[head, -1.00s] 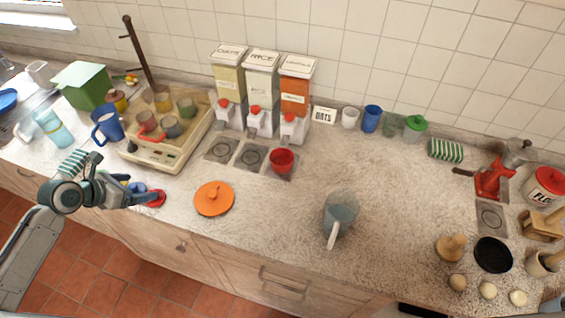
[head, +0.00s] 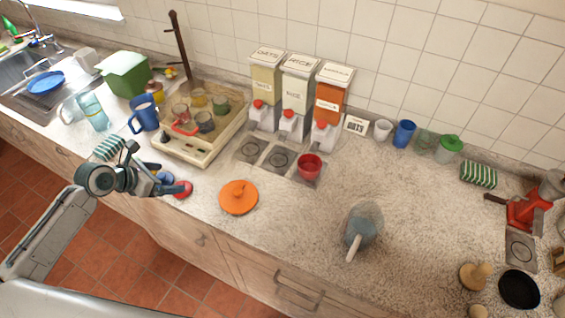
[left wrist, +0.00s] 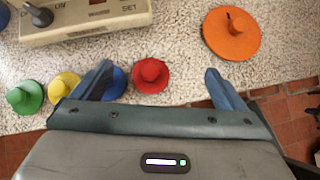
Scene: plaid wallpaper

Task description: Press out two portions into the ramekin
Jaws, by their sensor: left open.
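Three dispensers stand against the tiled wall: one with pale contents (head: 265,82), one labelled like RICE (head: 296,88) in the middle, and one with orange contents (head: 331,98) on the right. Each has a white spout block with a red knob. A red cup, apparently the ramekin (head: 309,167), stands upright on the pad in front of the right dispenser; its inside is too small to read. A small card (head: 356,125), reading OATS earlier, stands beside the dispensers. My left gripper (head: 164,184) is open and empty at the counter's front edge. In the left wrist view its fingers (left wrist: 160,84) are spread.
Red (left wrist: 151,75), blue, yellow and green lids lie by my left gripper. An orange lid (head: 238,198) lies between it and the ramekin. A cream appliance (head: 200,140) with cups stands behind.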

